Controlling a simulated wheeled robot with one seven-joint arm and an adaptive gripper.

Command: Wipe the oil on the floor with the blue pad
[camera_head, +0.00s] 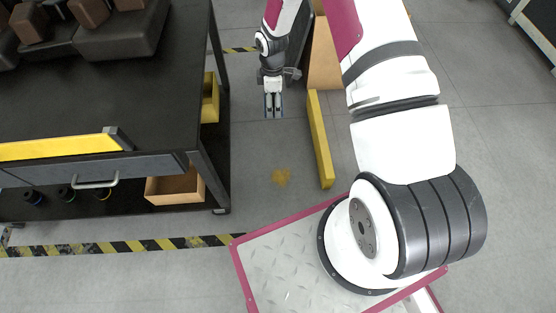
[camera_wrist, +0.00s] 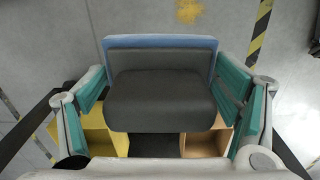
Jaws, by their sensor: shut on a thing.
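The oil (camera_head: 281,176) is a small yellowish stain on the grey floor, right of the workbench. It also shows at the top of the wrist view (camera_wrist: 189,11). My gripper (camera_head: 273,112) is above the floor, beyond the stain as seen from the head. In the wrist view, my gripper (camera_wrist: 160,95) has its teal-lined fingers on both sides of the blue pad (camera_wrist: 160,41), shut on its dark grey block. The pad's blue layer shows along the far edge; its underside is hidden. The pad is apart from the stain. In the head view the pad is hard to make out.
A black workbench (camera_head: 110,95) stands at the left, with a cardboard box (camera_head: 175,188) and a yellow bin (camera_head: 210,98) on its lower level. A yellow bar (camera_head: 320,138) stands close to the stain's right. Striped tape (camera_head: 130,246) marks the floor.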

